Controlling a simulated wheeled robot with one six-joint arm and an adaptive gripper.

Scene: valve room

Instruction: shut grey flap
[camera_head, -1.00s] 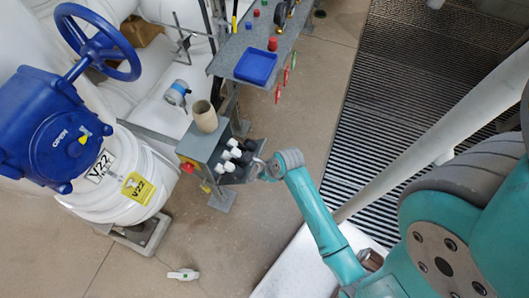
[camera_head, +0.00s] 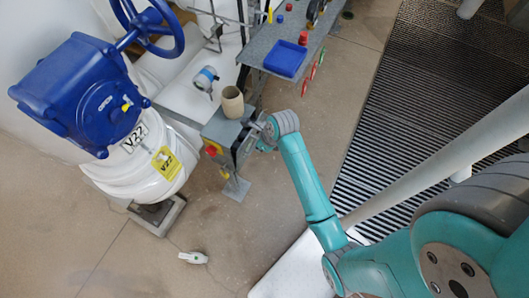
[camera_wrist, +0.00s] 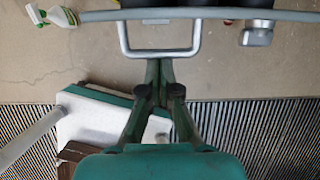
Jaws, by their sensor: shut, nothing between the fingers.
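The grey flap (camera_head: 245,146) is on the side of a small grey box (camera_head: 222,128). In the head view it stands steeply tilted up, and I cannot tell whether it is flush with the box. In the wrist view its edge (camera_wrist: 90,15) crosses the top, with a U-shaped metal handle (camera_wrist: 160,53) and a metal latch piece (camera_wrist: 257,34). Dark objects show just beyond that edge. My gripper (camera_wrist: 159,66) is shut and empty, its fingertips right at the handle's bar; contact is unclear. In the head view my gripper (camera_head: 266,130) is beside the flap.
A beige cup (camera_head: 232,102) stands on the box, near a red button (camera_head: 211,150). A grey shelf with a blue tray (camera_head: 285,58) is behind. A blue valve (camera_head: 80,95) stands left. A white spray bottle (camera_head: 193,257) lies on the floor.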

